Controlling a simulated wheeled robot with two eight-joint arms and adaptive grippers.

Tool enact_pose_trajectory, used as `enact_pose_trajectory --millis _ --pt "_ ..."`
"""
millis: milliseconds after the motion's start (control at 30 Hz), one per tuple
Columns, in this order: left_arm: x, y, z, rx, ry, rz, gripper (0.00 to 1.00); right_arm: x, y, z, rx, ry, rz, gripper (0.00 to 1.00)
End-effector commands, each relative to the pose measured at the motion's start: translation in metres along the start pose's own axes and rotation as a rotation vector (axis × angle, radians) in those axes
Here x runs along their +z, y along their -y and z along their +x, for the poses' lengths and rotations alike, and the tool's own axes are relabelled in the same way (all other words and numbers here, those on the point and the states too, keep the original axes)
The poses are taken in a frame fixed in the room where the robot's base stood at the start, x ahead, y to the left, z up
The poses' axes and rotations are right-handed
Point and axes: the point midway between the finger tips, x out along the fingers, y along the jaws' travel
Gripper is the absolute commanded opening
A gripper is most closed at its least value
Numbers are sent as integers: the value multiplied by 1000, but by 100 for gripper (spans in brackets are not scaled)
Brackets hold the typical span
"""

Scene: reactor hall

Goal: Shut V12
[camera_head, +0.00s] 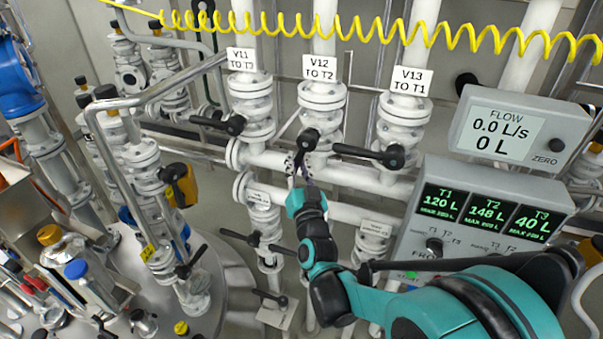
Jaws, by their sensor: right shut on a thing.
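The V12 valve (322,98) sits on the middle white pipe, under a sign reading "V12 TO T2". Its black handle (308,139) shows just below the valve body; its far part is hidden at the gripper, so its exact angle is hard to tell. My right gripper (301,163) reaches up from below and is shut on the V12 handle. The teal and black right arm comes in from the lower right. My left gripper is not in view.
The V11 handle (220,123) and V13 handle (372,153) lie roughly crosswise on either side, close to my gripper. The flow display (508,130) reads 0.0 L/s and 0 L. The tank panel (486,210) shows 120, 148 and 40 L. A yellow coiled hose (345,30) hangs above.

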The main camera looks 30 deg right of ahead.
Motion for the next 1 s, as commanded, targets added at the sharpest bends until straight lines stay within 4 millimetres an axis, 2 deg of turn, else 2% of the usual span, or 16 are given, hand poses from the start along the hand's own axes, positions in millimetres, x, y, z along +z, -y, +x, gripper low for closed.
enact_pose_trajectory --millis 100,400,1000 --pt "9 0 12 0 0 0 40 4 7 4 -3 -62 97 0" --pt "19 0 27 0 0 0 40 -4 24 16 -4 -220 334 0" --pt "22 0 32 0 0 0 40 -31 51 34 -3 -519 782 0"
